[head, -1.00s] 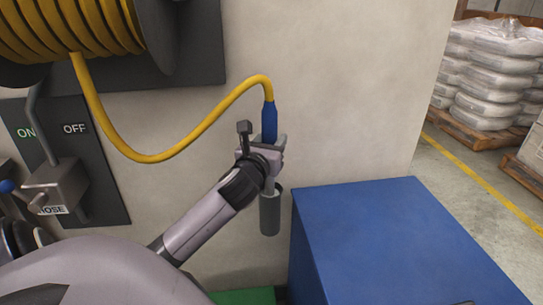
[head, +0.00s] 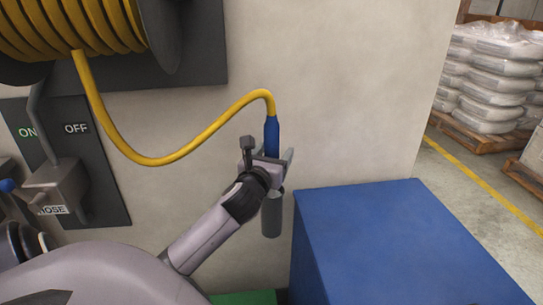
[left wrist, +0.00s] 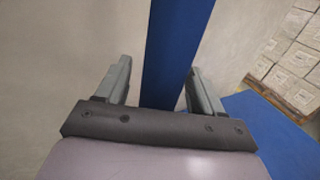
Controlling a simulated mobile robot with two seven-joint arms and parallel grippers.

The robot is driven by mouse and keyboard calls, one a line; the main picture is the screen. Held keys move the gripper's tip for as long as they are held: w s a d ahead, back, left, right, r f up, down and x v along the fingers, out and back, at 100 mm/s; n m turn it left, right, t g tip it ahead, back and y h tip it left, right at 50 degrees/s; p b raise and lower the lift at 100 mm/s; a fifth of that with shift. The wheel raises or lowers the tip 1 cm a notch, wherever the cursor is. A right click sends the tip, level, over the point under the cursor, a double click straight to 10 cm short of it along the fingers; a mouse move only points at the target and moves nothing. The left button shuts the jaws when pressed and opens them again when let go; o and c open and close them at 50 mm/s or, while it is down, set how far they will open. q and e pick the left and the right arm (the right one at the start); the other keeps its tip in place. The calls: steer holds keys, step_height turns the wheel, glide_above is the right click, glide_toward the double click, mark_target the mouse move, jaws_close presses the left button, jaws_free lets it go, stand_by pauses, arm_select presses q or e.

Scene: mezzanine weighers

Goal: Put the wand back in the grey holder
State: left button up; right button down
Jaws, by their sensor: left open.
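The wand (head: 271,135) is blue and upright, with a yellow hose bending out of its top. It stands directly in line with the grey holder (head: 271,218), a grey cylinder on the wall below it. The wand's lower end and the holder's mouth are hidden behind my left gripper (head: 268,156), so I cannot see how deep the wand sits. The left gripper is open, with a finger on each side of the wand. In the left wrist view, the blue wand (left wrist: 172,50) runs between the fingers, with gaps beside it. My right gripper is not in view.
A blue box (head: 390,235) stands close to the right of the holder. The yellow hose (head: 190,150) hangs in a loop from the reel (head: 75,25) at upper left. A lever panel (head: 85,170) is on the wall at left. Pallets of white sacks (head: 490,75) stand farther back right.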

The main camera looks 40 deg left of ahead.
arm_select(q)
steer(key=v, duration=1.2)
steer(key=s+d+f+n+g+h, duration=0.2)
steer(key=d+f+n, duration=0.4)
steer(key=f+n, duration=0.3)
steer(key=s+d+f+n+g+h, duration=0.2)
steer(key=s+d+f+n+h, duration=0.2)
steer(key=d+f+n, duration=0.3)
steer(key=s+d+f+n+g+h, duration=0.1)
steer(key=s+d+f+n+h, duration=0.2)
steer(key=f+n, duration=0.8)
steer(key=s+d+n, duration=0.2)
steer(key=d, duration=0.1)
steer(key=shift+s+d+g+h, duration=0.15)
steer(key=shift+d+g+h, duration=0.15)
steer(key=shift+g, duration=0.1)
steer(key=shift+f, duration=0.1)
